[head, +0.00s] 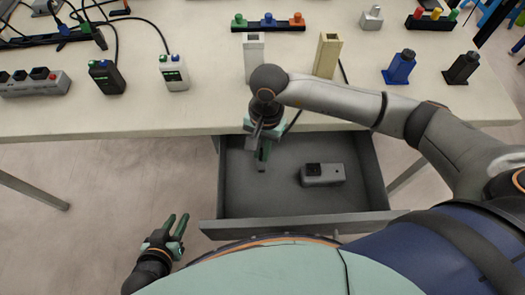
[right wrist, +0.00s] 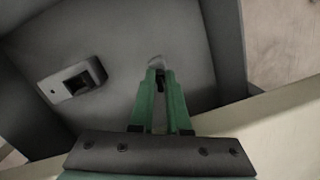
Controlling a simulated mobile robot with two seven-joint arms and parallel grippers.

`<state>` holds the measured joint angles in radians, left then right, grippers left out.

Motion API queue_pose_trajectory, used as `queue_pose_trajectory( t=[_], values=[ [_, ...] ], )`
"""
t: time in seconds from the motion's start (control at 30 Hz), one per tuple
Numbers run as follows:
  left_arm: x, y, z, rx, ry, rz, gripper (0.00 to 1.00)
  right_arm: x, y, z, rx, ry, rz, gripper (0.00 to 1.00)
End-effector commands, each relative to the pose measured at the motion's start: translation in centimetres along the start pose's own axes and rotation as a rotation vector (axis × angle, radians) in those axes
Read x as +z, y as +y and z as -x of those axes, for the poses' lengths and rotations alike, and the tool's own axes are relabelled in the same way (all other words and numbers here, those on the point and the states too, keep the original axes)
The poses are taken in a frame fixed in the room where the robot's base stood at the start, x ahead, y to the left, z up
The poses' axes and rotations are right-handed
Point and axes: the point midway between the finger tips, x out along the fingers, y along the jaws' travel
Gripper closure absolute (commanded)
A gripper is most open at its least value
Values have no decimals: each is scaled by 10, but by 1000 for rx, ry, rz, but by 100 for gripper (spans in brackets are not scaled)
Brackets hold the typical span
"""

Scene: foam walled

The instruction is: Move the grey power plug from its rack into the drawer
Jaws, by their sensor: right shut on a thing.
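My right gripper (head: 263,152) reaches down into the open grey drawer (head: 235,195) under the table edge. Its green fingers, also in the right wrist view (right wrist: 160,84), are shut on a small grey piece, which I take to be the grey power plug (right wrist: 156,62). The plug is mostly hidden between the fingers; only its pale grey end shows, over the drawer floor. I cannot tell whether it touches the floor. My left gripper (head: 175,226) is open and empty, low at the left, outside the drawer and above the room floor.
A grey block with a black recess (head: 322,174) lies in the drawer, right of my right gripper. The table (head: 200,112) carries a power strip (head: 35,82), testers, a row of coloured pieces (head: 268,22) and upright holders (head: 327,55). The drawer's right front is clear.

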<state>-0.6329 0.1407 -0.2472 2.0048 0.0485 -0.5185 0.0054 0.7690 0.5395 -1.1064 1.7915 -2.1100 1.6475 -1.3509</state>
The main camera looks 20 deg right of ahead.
Motion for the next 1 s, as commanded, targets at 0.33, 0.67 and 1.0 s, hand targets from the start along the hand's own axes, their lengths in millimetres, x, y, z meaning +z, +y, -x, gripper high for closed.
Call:
queue_pose_trajectory(
  t=[0.33,0.67,1.0],
  values=[
    [-2,1,-2,3,3,-2,70,-2,0,-16,0,0,1,100],
    [8,1,-8,5,-9,-3,70,-2,1,-25,1,-1,2,82],
    [7,2,-8,6,-5,-2,70,-1,3,-28,8,-6,1,55]
  ],
)
